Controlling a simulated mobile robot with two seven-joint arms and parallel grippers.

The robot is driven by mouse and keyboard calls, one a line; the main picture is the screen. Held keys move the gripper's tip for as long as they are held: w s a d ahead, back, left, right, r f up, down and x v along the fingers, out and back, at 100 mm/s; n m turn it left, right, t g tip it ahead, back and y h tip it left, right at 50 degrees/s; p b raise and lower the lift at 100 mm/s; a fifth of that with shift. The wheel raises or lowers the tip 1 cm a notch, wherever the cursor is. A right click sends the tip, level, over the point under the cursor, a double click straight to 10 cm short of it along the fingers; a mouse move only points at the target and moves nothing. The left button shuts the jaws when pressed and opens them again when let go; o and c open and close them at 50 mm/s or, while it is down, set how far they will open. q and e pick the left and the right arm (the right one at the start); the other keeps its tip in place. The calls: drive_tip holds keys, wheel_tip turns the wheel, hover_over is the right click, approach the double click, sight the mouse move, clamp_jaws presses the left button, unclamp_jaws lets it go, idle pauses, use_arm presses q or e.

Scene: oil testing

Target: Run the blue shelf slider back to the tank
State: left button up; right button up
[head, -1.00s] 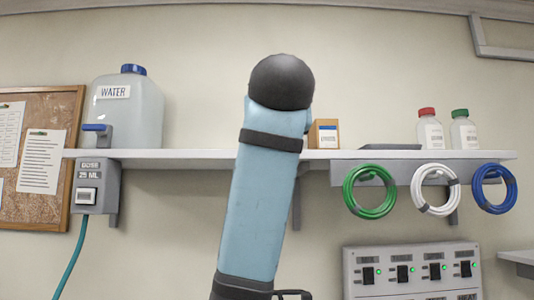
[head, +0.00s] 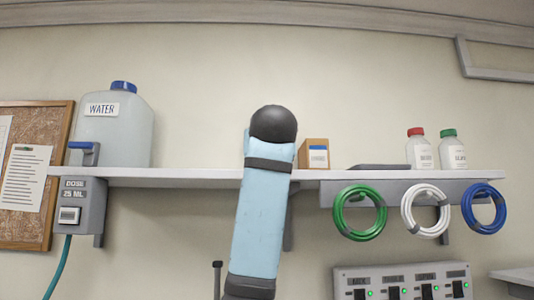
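The water tank (head: 113,128), a cloudy jug with a blue cap, stands on the left of the wall shelf (head: 160,176). A small blue handle (head: 82,146) sits at the shelf's left end, in front of the tank and above the dose box (head: 80,204). A narrow blue edge (head: 247,140) shows beside the top of a light blue arm link of mine; I cannot tell whether it is the slider or part of the arm. This link, with its black round end, hides the middle of the shelf. Neither gripper can be made out.
A small brown box (head: 314,154), a dark flat tray (head: 380,167) and red-capped (head: 420,150) and green-capped (head: 453,152) bottles are on the shelf. Green (head: 340,212), white (head: 407,211) and blue (head: 469,208) hose coils hang below. A switch panel (head: 402,281) is lower right.

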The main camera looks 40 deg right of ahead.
use_arm(q)
drive_tip(key=shift+r, duration=0.1)
use_arm(e)
drive_tip(key=shift+w+d, duration=0.25)
drive_tip(key=shift+w, duration=0.15)
drive_tip(key=shift+c, duration=0.2)
clamp_jaws()
use_arm(q)
drive_tip(key=shift+r, duration=0.1)
